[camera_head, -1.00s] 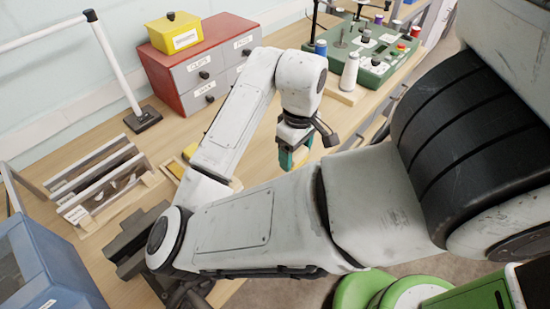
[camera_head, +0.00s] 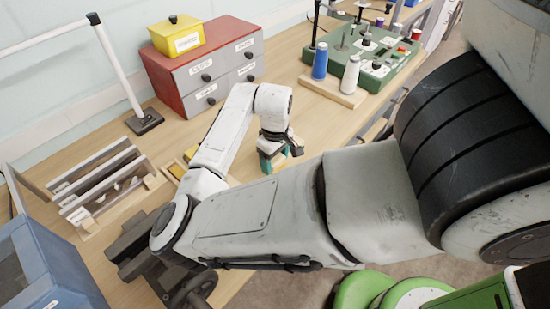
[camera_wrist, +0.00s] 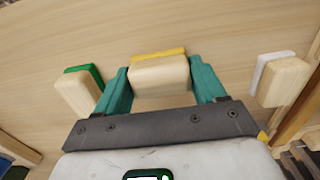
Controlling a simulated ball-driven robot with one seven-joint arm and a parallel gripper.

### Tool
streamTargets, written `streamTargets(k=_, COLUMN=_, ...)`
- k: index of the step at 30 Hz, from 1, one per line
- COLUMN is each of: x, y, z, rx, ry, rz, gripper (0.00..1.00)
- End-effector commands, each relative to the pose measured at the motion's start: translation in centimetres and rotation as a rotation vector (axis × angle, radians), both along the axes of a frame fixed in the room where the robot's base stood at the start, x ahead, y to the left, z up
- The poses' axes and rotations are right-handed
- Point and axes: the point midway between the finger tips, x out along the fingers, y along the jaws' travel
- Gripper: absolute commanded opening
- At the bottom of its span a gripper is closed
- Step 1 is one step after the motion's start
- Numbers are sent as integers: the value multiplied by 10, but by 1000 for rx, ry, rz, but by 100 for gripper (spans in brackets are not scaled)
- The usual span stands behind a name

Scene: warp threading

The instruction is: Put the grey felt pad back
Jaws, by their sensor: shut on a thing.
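My gripper (camera_wrist: 160,85) has teal fingers closed on the two sides of a pale wooden block with a yellow felt face (camera_wrist: 158,53). In the head view my gripper (camera_head: 279,158) is low over the table, right of the wooden stands, and its load is mostly hidden. A wooden block with a pale grey or white felt face (camera_wrist: 264,70) lies apart to the right of my fingers in the wrist view. It looks like the grey felt pad. A block with green felt (camera_wrist: 82,90) lies to the left. I cannot tell whether the held block touches the table.
Wooden rack frames (camera_head: 105,182) stand at left, with a blue box (camera_head: 40,265) nearer. A red cabinet with grey drawers (camera_head: 205,65) carries a yellow box (camera_head: 176,36). A green board with spools (camera_head: 365,60) is behind. Bare table lies between cabinet and gripper.

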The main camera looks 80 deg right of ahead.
Motion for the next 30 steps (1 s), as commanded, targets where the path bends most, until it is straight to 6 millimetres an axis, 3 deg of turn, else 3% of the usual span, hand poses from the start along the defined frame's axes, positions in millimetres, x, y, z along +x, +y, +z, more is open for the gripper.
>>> streamTargets(k=10, x=0, y=0, z=-3, rx=-1, ry=1, rz=1, gripper=42)
streamTargets(k=11, x=0, y=0, z=-3, rx=0, ry=0, rz=1, gripper=72)
streamTargets(k=18, x=0, y=0, z=-3, rx=0, ry=0, rz=1, gripper=95)
streamTargets(k=26, x=0, y=0, z=-1, rx=-1, ry=-1, rz=0, gripper=96)
streamTargets(k=30, x=0, y=-1, z=9, rx=-2, ry=0, rz=1, gripper=96)
